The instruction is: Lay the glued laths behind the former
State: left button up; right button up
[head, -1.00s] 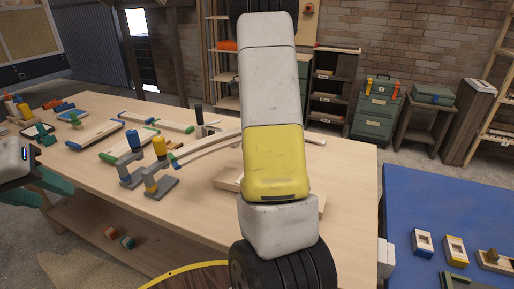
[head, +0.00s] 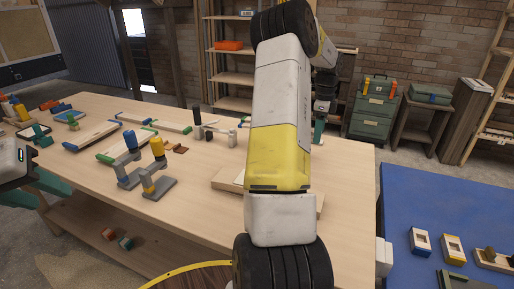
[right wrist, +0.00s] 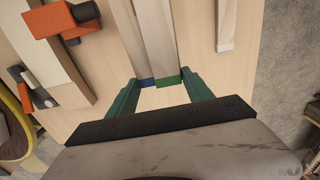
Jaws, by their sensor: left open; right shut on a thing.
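Two pale laths lie side by side in the right wrist view (right wrist: 155,35), one with a blue end and one with a green end. My right gripper (right wrist: 160,80) is shut on them near these ends, a finger on each outer side. In the head view one teal finger of my right gripper (head: 318,131) shows beyond my right arm, which hides most of the laths. My left gripper (head: 48,184) is open and empty at the table's left edge. I cannot tell for certain which piece is the former; a pale board (head: 228,181) lies partly behind my arm.
Grey clamps with blue and yellow handles (head: 158,150) stand on the wooden table (head: 190,215). Boards with green and blue ends (head: 95,133) lie at the left. Orange and black pieces (right wrist: 55,18) and another lath (right wrist: 227,25) flank the held laths. A blue surface (head: 440,205) is at right.

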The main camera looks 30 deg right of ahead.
aim_at(314, 162)
notch_tip(314, 162, down, 10)
jog(key=shift+f, duration=0.25)
dwell(0.3)
jog(key=o, duration=1.4)
